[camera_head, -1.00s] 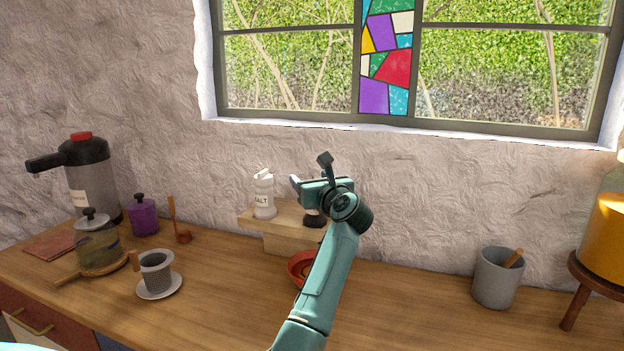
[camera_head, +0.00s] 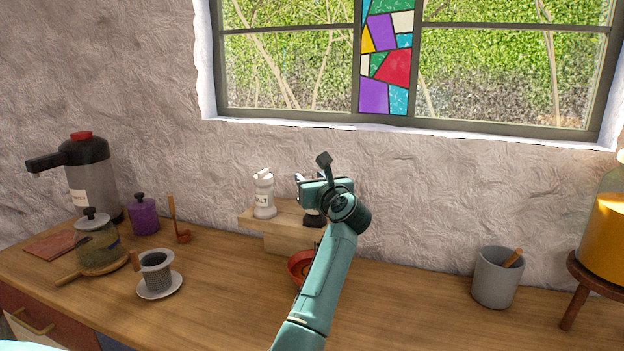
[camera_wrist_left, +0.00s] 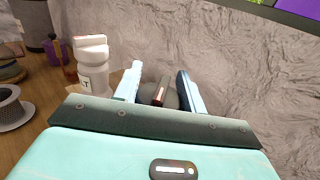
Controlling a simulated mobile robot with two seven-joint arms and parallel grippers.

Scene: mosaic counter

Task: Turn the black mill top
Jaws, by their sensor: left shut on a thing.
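The black mill (camera_head: 314,219) stands on a pale wooden riser by the wall. In the head view my gripper covers its upper part, and only a dark lower part shows. My left gripper (camera_head: 309,178) is over the mill, with its fingers pointing away toward the wall. In the left wrist view the mill top (camera_wrist_left: 158,94), dark with a reddish-brown part, sits between the two fingers of my left gripper (camera_wrist_left: 159,86). The gripper is shut on it. My right gripper is not in view.
A white salt shaker (camera_head: 264,196) stands on the riser (camera_head: 284,242) just left of the mill. A red bowl (camera_head: 299,268) is partly behind my forearm. A grey cup (camera_head: 497,277) stands farther right. The counter between is clear.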

